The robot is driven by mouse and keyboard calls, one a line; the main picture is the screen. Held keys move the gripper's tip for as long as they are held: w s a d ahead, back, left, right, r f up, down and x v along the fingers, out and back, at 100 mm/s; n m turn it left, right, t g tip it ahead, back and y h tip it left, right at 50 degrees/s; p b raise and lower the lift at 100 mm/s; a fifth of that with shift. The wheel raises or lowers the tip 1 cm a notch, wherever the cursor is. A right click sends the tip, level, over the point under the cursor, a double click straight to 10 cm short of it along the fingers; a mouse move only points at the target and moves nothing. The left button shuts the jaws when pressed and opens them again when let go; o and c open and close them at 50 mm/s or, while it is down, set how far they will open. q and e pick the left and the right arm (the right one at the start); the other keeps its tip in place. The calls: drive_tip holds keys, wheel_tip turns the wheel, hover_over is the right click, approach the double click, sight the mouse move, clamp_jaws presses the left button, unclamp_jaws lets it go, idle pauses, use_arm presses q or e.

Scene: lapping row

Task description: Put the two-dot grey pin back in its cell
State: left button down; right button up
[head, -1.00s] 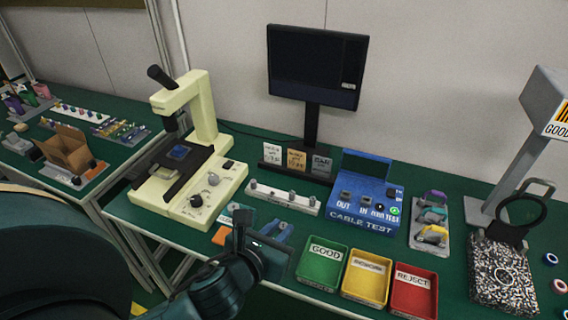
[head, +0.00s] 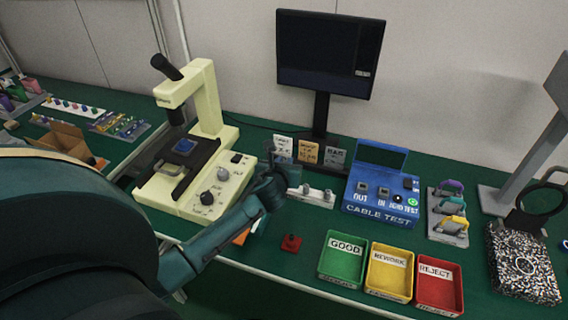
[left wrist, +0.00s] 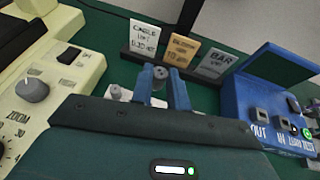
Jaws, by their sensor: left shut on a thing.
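My left gripper (head: 288,172) is over the left part of a white pin rack (head: 318,195) behind the table's middle. In the left wrist view its two blue fingers (left wrist: 160,88) are shut on a grey pin (left wrist: 160,73), whose round top shows between them. I cannot make out its dots, or whether its lower end is in a cell. Another grey pin (left wrist: 115,91) stands to its left in that view. In the head view more grey pins (head: 328,194) stand on the rack's right part. The gripper and arm hide the rack's left end. My right gripper is not in view.
A cream microscope (head: 215,185) stands left of the rack, sign cards (head: 307,151) behind it, and a blue cable tester (head: 376,195) to its right. Green (head: 328,270), yellow (head: 374,286) and red (head: 418,297) bins and a small red block (head: 291,242) lie in front.

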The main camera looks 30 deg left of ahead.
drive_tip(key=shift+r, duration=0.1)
